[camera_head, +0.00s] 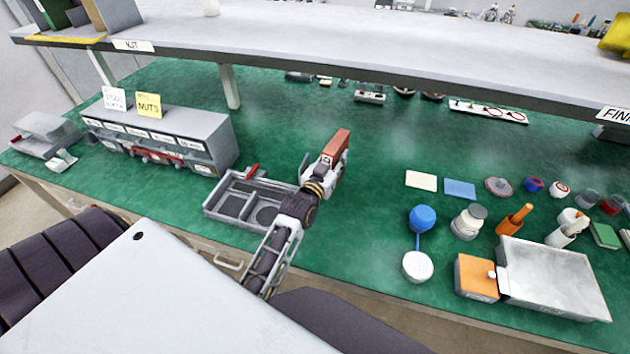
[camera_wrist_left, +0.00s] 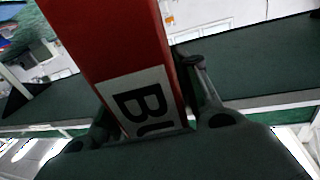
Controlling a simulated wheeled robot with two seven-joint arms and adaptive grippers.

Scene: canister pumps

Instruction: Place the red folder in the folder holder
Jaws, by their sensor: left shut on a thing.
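My left gripper (camera_head: 318,174) is shut on the red folder (camera_head: 338,144), a narrow upright-looking block with a white label, and holds it above the green bench beside a grey tray. In the left wrist view the red folder (camera_wrist_left: 108,40) runs up from between the fingers (camera_wrist_left: 155,105), its white label with partly cut-off black letters near the palm. A clear folder holder cannot be made out; grey and green upright things (camera_head: 112,14) on the shelf at top left are cut off by the picture edge. My right gripper is not in view.
A grey divided tray (camera_head: 212,207) lies left of the gripper, and a grey drawer unit (camera_head: 222,140) behind it. A long raised shelf (camera_head: 330,42) on posts crosses above the bench's back. Bottles and a metal tray (camera_head: 560,280) stand at right. The bench middle is mostly clear.

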